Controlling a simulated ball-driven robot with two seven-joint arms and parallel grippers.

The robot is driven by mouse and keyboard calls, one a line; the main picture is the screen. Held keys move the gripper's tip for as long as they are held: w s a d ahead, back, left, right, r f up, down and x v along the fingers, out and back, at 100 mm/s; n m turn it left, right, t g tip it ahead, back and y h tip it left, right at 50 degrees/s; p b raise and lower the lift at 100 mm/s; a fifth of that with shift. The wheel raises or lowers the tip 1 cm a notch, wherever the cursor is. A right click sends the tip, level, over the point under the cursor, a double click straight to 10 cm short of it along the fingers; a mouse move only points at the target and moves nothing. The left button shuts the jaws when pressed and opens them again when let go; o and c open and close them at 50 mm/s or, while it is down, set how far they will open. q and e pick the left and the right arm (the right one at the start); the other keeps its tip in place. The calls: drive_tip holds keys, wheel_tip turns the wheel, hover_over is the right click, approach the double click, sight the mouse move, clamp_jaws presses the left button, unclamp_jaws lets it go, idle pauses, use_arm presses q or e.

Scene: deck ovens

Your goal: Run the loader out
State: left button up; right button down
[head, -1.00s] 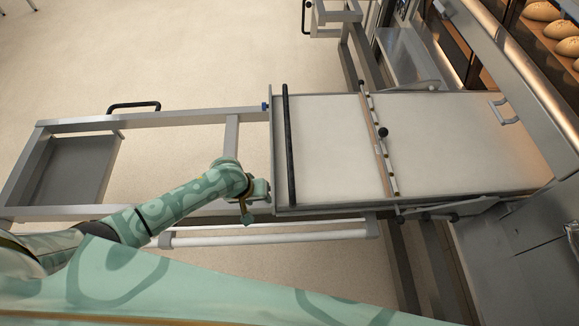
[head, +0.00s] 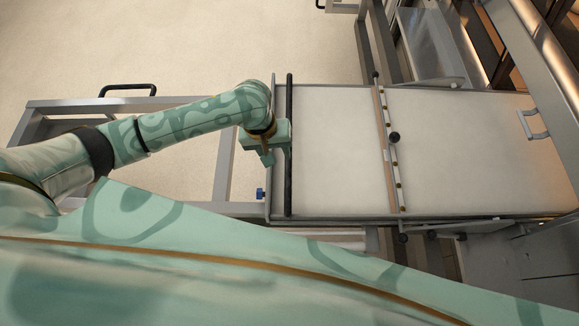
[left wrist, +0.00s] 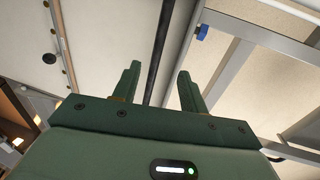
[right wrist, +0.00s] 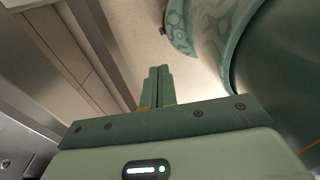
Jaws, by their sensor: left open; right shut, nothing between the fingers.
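The loader (head: 334,150) is a flat bed with a pale belt and a metal frame. It lies level across the middle of the head view. A dark bar (head: 289,185) spans its left end, and a cross rail with a black knob (head: 395,137) crosses its belt. My left gripper (head: 268,158) is just left of the dark bar. In the left wrist view its fingers (left wrist: 157,88) are open, and the bar (left wrist: 163,40) runs through the gap between them in the picture; contact cannot be told. My right gripper (right wrist: 158,88) is shut and empty, away from the loader.
The loader's right end lies beside the steel oven front (head: 540,245). A metal handle (head: 533,125) stands near that end. An open grey frame with a black handle (head: 127,90) extends left of the bed. Beige floor (head: 220,45) is clear beyond it.

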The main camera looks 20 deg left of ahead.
use_arm(q)
drive_tip(key=b, duration=0.3)
approach(287, 178)
drive_tip(key=f+b, duration=0.1)
drive_tip(key=f, duration=0.1)
drive_tip(key=d+f+b, duration=0.1)
drive_tip(key=f, duration=0.2)
drive_tip(key=f+b, duration=0.1)
drive_tip(key=f, duration=0.1)
drive_tip(key=shift+w+d+f+b, duration=0.2)
drive_tip(key=shift+d+f+b, duration=0.05)
drive_tip(key=shift+f+b, duration=0.05)
drive_tip(key=shift+w+d+f+b, duration=0.15)
drive_tip(key=shift+f+b, duration=0.15)
drive_tip(key=shift+f, duration=0.35)
use_arm(e)
wheel_tip(287, 178, down, 8)
drive_tip(key=s, duration=0.2)
drive_tip(key=shift+s+r, duration=0.15)
drive_tip(key=shift+s, duration=0.05)
use_arm(q)
clamp_jaws()
use_arm(e)
drive_tip(key=shift+r, duration=0.1)
